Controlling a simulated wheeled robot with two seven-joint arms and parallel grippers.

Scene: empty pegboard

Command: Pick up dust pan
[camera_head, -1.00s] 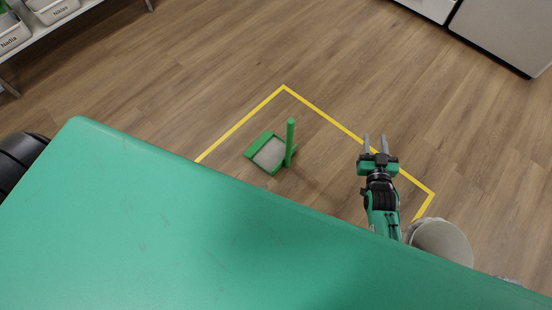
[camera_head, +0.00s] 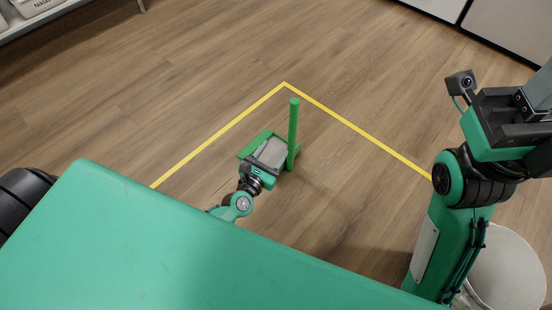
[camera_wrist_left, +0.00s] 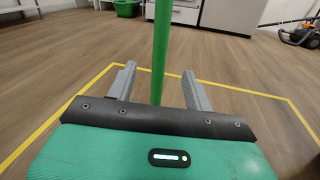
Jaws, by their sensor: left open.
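The green dust pan (camera_head: 251,146) lies on the wooden floor inside a yellow-taped area, with its tall green handle (camera_head: 293,130) standing upright at its right side. My left gripper (camera_head: 270,155) reaches in from the lower left over the pan and hides part of it. In the left wrist view the gripper's two grey fingers (camera_wrist_left: 158,72) are apart, and the green handle (camera_wrist_left: 160,45) stands upright in line with the gap between them. I cannot tell how deep the handle sits there. My right arm rises large at the right of the head view; its fingers are not seen.
Yellow tape (camera_head: 222,134) marks the floor around the pan. A whitish bin (camera_head: 510,270) stands at the lower right, partly behind my arm. A shelf (camera_head: 75,12) is at the upper left and grey cabinets (camera_head: 510,25) at the upper right. Open floor lies beyond the tape.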

